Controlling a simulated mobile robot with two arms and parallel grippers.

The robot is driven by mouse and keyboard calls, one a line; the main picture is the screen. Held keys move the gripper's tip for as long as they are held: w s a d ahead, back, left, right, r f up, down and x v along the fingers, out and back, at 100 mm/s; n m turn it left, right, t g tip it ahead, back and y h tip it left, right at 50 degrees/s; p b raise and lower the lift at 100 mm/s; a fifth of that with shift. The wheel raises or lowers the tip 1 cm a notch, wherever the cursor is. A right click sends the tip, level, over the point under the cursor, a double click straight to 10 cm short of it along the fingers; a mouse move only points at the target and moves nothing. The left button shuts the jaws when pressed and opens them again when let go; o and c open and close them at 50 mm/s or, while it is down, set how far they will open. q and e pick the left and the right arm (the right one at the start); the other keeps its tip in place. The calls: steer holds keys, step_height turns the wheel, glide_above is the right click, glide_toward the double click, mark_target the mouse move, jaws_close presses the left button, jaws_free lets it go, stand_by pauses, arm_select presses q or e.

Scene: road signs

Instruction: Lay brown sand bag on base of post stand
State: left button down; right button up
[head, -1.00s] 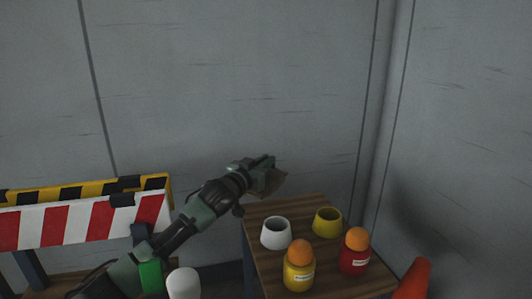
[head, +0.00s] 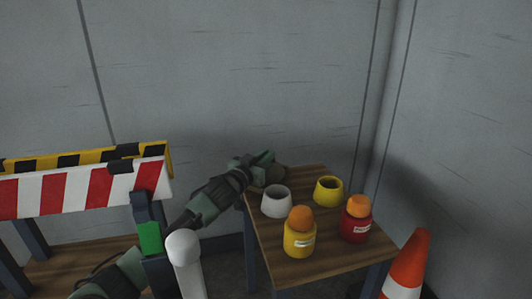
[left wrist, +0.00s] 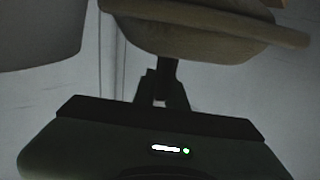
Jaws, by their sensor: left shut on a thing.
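My left gripper (head: 268,166) reaches over the back left corner of the small wooden table and is shut on the brown sand bag (head: 279,173). Only a small part of the bag shows in the head view, behind the white cup. In the left wrist view the tan bag (left wrist: 195,30) fills the top middle, held in the jaws. I cannot tell whether it touches the table. A white round-topped post (head: 186,262), perhaps that of the post stand, rises at the bottom edge; its base is out of view. My right gripper is not in view.
The table (head: 325,259) carries a white cup (head: 276,202), a yellow cup (head: 328,191), and yellow (head: 300,240) and red (head: 356,226) jars with orange balls on top. A striped barrier (head: 85,190) stands left, an orange cone (head: 407,265) right. Grey walls close the back and right.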

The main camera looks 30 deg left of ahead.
arm_select(q)
steer(key=c, duration=1.7)
jaws_free()
steer(key=shift+f, duration=0.35)
steer(key=shift+o, duration=1.2)
steer(key=shift+r, duration=0.1)
steer(key=shift+s, duration=0.2)
